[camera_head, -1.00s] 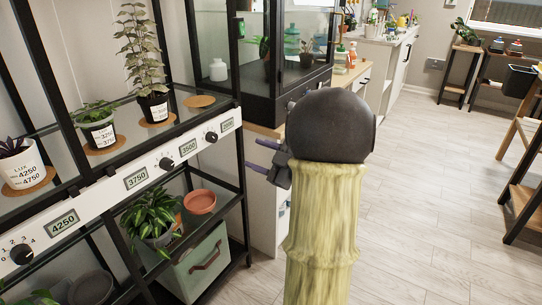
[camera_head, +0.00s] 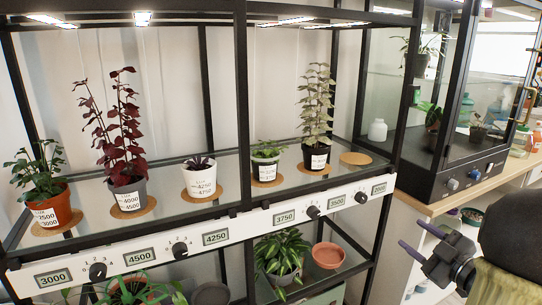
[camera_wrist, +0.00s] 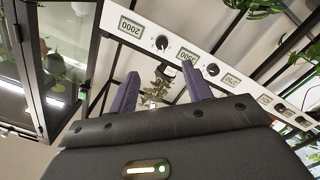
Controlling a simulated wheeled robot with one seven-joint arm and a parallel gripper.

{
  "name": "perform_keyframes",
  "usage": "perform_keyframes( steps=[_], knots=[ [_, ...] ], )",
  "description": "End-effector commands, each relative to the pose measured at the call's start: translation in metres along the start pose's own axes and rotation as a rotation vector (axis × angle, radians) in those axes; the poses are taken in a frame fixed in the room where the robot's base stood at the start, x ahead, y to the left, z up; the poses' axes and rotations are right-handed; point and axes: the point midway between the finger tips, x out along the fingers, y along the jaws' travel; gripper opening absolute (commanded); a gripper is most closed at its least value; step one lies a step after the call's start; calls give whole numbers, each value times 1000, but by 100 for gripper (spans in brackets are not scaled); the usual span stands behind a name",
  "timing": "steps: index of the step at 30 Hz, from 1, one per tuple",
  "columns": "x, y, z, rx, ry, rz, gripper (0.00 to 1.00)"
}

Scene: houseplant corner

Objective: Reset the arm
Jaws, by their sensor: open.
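My gripper (camera_head: 411,234) is at the lower right of the head view. Its two purple fingers are spread apart and point left toward the shelf's right end. Nothing shows between them. In the wrist view my gripper (camera_wrist: 160,72) has its fingers apart in front of the white dial strip (camera_wrist: 190,55), which looks tilted. My arm's dark rounded joint fills the lower right corner of the head view. The gripper seems clear of the shelf and the cabinet, though the exact gap cannot be told.
A black shelf with a white dial strip (camera_head: 215,238) holds several potted plants on cork coasters, including a dark red plant (camera_head: 127,185). An empty coaster (camera_head: 356,158) lies at its right end. A glass cabinet (camera_head: 455,183) stands at right.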

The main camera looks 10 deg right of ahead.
Motion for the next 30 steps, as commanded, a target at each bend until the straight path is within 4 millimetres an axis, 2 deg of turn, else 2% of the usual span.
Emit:
perform_keyframes(
  steps=[8, 11, 15, 17, 23, 27, 30],
  knots=[
    [49, -20, 10, 98, -252, 77, 50],
    [60, -35, 14, 160, -364, 96, 50],
    [67, -66, 17, 264, -525, 105, 50],
    [67, -82, 18, 312, -596, 101, 50],
    [52, -149, 13, 479, -839, 49, 50],
    [32, -200, 1, 592, -1007, -14, 50],
    [15, -232, -8, 655, -1109, -62, 50]
  ],
)
